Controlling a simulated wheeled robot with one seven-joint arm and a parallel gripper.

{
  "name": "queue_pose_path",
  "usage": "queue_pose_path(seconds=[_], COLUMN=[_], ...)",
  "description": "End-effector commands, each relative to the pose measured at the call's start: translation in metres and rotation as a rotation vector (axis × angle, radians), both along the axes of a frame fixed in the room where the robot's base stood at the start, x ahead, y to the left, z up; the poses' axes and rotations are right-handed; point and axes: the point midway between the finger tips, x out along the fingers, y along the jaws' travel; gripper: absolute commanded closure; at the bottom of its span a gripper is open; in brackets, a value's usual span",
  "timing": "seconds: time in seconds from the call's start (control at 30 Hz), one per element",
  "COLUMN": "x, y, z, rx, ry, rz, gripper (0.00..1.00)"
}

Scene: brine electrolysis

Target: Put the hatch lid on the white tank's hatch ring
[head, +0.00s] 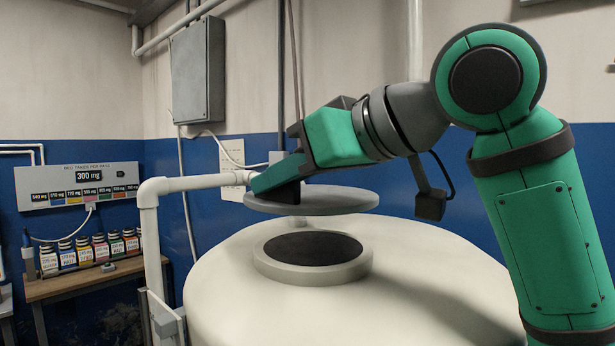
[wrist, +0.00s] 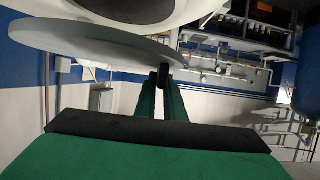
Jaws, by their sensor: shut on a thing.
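The hatch lid (head: 335,200) is a flat grey disc held level above the white tank (head: 420,285) in the head view. My gripper (head: 275,190) is shut on the lid at its left side. The lid also shows edge-on in the wrist view (wrist: 95,42), with my gripper's fingers (wrist: 163,78) at its edge. The hatch ring (head: 268,268) is a raised pale rim around a dark opening on the tank top. The lid is above the ring, apart from it, with a visible gap. Part of the lid's left edge is hidden by my gripper.
A white pipe (head: 150,220) rises and bends at the tank's left. A wooden bench (head: 85,285) with several labelled bottles stands at the far left, below a wall panel (head: 75,187). A grey box (head: 198,70) hangs on the wall behind. The tank top around the ring is clear.

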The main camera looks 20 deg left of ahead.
Motion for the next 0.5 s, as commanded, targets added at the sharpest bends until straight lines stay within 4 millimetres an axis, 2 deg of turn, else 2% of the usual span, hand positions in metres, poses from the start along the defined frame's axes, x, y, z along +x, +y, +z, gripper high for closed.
queue_pose_path(seconds=[0.37,0.5], x=[0.003,0.004], y=[-0.011,-0.012], z=[0.0,-0.006], rx=[0.0,-0.002], ry=[0.0,0.0], rz=[-0.019,-0.019], gripper=[1.0,1.0])
